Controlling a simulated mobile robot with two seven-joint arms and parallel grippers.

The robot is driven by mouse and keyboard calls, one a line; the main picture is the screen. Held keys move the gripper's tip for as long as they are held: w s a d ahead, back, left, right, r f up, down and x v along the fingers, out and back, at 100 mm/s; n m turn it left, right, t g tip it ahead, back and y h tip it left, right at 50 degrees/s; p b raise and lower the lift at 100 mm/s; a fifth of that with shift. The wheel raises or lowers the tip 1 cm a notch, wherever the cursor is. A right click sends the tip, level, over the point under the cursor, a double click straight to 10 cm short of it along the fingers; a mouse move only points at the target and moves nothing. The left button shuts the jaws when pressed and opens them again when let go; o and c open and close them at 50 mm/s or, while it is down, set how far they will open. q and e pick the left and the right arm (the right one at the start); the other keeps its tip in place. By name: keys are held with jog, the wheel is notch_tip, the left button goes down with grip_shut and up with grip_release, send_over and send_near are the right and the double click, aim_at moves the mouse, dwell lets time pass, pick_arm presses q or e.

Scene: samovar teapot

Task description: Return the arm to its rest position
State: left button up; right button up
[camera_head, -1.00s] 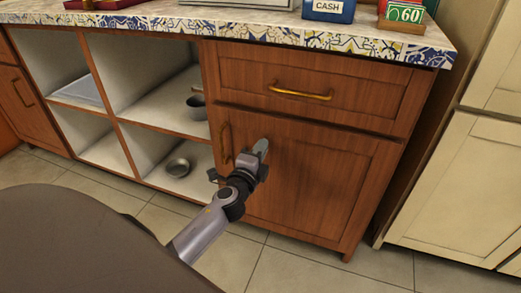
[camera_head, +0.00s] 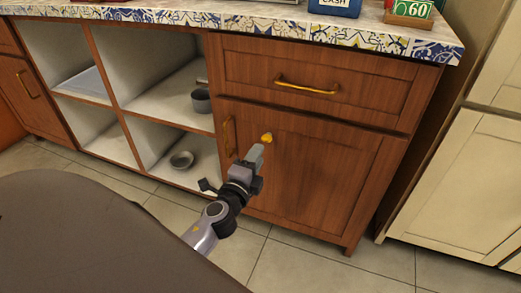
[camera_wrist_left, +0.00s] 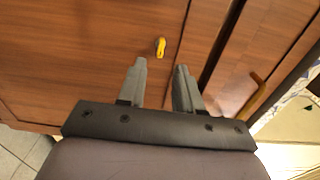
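My left gripper (camera_head: 257,152) is in front of the wooden cabinet door (camera_head: 325,190) under the counter. The left wrist view shows its two grey fingers (camera_wrist_left: 160,70) apart, with nothing between them. A small yellow piece (camera_head: 266,138) shows on the door just past the fingertips. It also shows in the left wrist view (camera_wrist_left: 160,47), beyond the finger gap and apart from the fingers. I cannot tell exactly what it is. My right gripper is not in view.
The drawer (camera_head: 320,82) above the door is shut. A brass door handle (camera_head: 228,136) is close left of my gripper. Open shelves at left hold a grey pot (camera_head: 201,101) and a bowl (camera_head: 181,160). A cream cabinet (camera_head: 455,190) stands at right.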

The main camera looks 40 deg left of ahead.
pick_arm(q)
jog(key=shift+s+d, duration=0.1)
jog(key=shift+s, duration=0.35)
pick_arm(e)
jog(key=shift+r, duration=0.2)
